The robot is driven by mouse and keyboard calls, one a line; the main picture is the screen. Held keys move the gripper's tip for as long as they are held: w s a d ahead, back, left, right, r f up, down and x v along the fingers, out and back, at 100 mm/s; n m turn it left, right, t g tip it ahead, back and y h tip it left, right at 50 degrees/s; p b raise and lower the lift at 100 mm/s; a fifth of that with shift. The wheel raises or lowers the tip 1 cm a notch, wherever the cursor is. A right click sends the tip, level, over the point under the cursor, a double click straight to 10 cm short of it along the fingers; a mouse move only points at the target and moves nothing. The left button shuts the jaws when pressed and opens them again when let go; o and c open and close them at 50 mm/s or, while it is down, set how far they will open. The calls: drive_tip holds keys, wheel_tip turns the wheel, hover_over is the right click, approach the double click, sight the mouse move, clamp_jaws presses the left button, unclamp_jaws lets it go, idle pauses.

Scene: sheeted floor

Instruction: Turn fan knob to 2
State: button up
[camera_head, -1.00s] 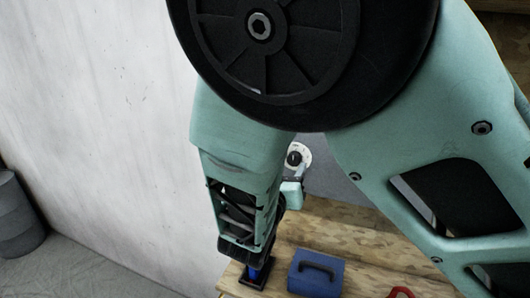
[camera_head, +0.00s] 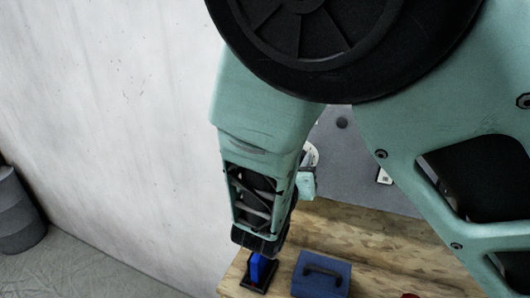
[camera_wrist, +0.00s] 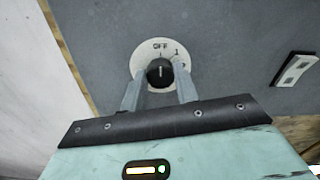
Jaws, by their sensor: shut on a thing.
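The fan knob (camera_wrist: 160,72) is a round black knob on a white dial plate (camera_wrist: 148,52) on a grey panel, in the middle of the wrist view. The white line on the knob points up, towards OFF. My gripper (camera_wrist: 160,80) is shut on the knob, one finger on its left and one on its right. In the head view my arm hides the knob, and only the edge of the dial plate (camera_head: 312,155) shows.
A switch plate (camera_wrist: 295,69) is on the panel to the right. In the head view a blue box with a handle (camera_head: 322,278) and a blue item on a black base (camera_head: 260,270) stand on the wooden bench (camera_head: 345,232). A white wall is at the left.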

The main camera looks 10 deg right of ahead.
drive_tip(key=m+b, duration=0.5)
drive_tip(key=b, duration=0.1)
drive_tip(key=m+b, duration=0.5)
drive_tip(key=b, duration=0.1)
drive_tip(key=m+b, duration=0.5)
drive_tip(key=b, duration=0.1)
drive_tip(key=shift+s+d+f+m, duration=0.1)
drive_tip(key=shift+d+f+m, duration=0.05)
drive_tip(key=shift+f+m, duration=0.15)
drive_tip(key=shift+r+b, duration=0.1)
drive_tip(key=shift+b, duration=0.35)
drive_tip(key=o, duration=1)
drive_tip(key=shift+r, duration=0.1)
drive_tip(key=b+v, duration=0.2)
drive_tip(key=v, duration=1.5)
drive_tip(key=shift+s, duration=0.2)
